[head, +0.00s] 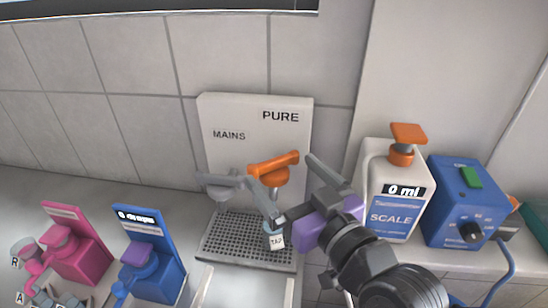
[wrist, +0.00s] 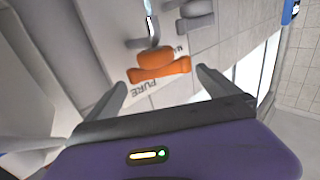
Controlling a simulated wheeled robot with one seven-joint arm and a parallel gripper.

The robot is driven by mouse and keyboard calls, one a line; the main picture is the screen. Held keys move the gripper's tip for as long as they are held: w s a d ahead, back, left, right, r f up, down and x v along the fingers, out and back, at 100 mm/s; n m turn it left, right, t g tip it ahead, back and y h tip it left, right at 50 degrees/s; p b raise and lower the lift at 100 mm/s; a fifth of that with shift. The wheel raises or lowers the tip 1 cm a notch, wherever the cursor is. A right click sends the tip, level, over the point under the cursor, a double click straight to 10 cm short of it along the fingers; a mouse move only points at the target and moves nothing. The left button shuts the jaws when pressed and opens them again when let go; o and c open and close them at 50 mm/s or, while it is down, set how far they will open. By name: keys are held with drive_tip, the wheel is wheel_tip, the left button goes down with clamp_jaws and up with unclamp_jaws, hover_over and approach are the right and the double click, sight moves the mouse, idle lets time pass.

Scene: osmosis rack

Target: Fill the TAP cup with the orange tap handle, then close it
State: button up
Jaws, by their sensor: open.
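The orange tap handle (head: 273,165) is on the white panel under the PURE label. In the wrist view the orange handle (wrist: 160,66) lies ahead of and between my fingertips. The cup labelled TAP (head: 275,240) stands upright on the drip grate below the orange tap, partly hidden by my gripper. I cannot tell its water level. My gripper (head: 291,180) is open, with one finger on either side of the orange handle's area. Its fingers also show in the wrist view (wrist: 162,79), apart, with no visible grip on the handle.
A grey tap (head: 220,184) under MAINS is left of the orange one. The drip grate (head: 222,246) is below. Right stand a white scale (head: 385,205) reading 0 ml and a blue box (head: 463,205). Pink (head: 80,255) and blue (head: 160,268) devices stand left.

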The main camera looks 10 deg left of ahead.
sight(277, 165)
drive_tip(key=x, duration=0.5)
drive_tip(key=c, duration=1.1)
drive_tip(key=shift+d+f, duration=0.1)
